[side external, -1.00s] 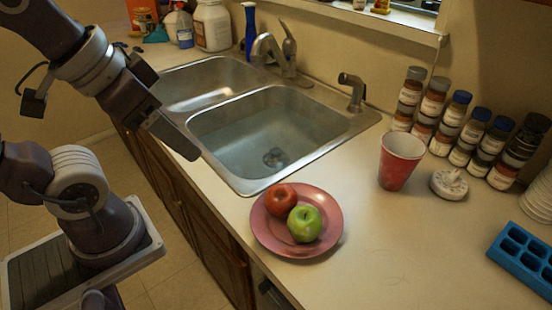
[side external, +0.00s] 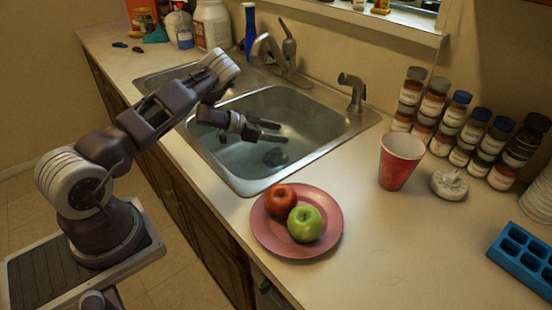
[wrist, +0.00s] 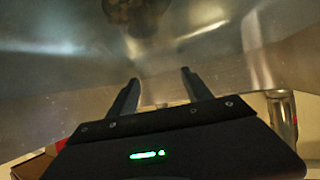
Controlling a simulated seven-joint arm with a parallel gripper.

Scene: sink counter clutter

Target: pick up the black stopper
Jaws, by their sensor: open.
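The black stopper (side external: 275,157) is a small dark round shape at the drain on the floor of the near sink basin (side external: 230,168). In the wrist view a dark round shape (wrist: 130,10) at the top edge, partly cut off, looks like the stopper or drain. My gripper (side external: 282,132) is over the near basin with its two fingers apart and nothing between them. In the side view its fingertips appear just above the stopper in the picture; the exact height gap is unclear. The wrist view shows both fingers (wrist: 159,76) spread, pointing toward the basin.
A pink plate (side external: 265,243) with a red apple (side external: 280,199) and a green apple (side external: 304,224) sits by the sink's front edge. The faucet (side external: 275,50) and sprayer (side external: 352,90) stand behind. A red cup (side external: 399,163) and several spice jars are right.

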